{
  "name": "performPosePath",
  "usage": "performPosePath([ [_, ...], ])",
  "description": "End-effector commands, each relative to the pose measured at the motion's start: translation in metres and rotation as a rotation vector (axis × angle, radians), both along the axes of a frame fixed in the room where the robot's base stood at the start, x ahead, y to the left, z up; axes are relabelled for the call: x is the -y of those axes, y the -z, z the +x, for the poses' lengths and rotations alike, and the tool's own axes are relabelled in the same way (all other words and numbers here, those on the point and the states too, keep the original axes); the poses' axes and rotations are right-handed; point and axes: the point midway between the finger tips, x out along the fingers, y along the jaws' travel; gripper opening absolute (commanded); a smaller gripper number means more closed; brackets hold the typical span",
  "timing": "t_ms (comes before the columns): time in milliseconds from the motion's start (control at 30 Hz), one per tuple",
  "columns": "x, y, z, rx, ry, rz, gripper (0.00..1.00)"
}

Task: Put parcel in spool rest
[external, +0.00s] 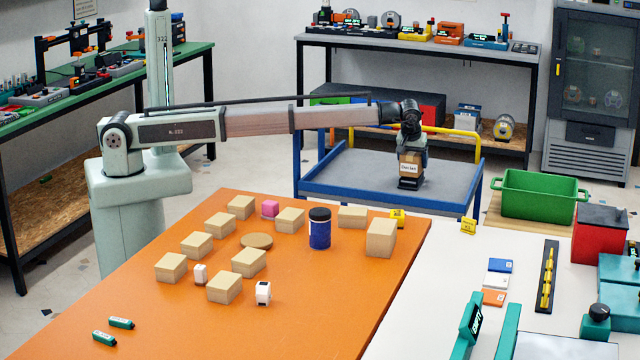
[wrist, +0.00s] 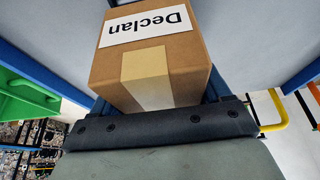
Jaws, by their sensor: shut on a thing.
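The parcel is a brown cardboard box (external: 411,160) with a white label reading "Declan". In the wrist view, the box (wrist: 170,70) shows its label upside down and a pale tape strip. A teal stand with two upright pieces (external: 472,318) is at the lower right on the white table, partly cut off by the frame. I cannot tell whether it is the spool rest.
The orange table (external: 130,300) holds several tan blocks (external: 224,287) and a blue jar with a black lid (external: 320,230). A green crate (external: 540,195), a red box (external: 600,235) and a black rail (external: 547,275) are at the right. A blue-framed cart (external: 345,175) stands behind.

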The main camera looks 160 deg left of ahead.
Motion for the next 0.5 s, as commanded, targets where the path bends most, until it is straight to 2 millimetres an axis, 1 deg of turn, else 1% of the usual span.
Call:
performPosePath([
  [300, -0.0002, 0.0053, 0.0000, -0.001, 0.000, 0.001, 0.38],
  [333, 0.0000, 0.0055, 0.0000, 0.000, 0.000, 0.000, 0.79],
  [500, 0.0000, 0.0053, 0.0000, 0.000, 0.000, 0.000, 0.95],
])
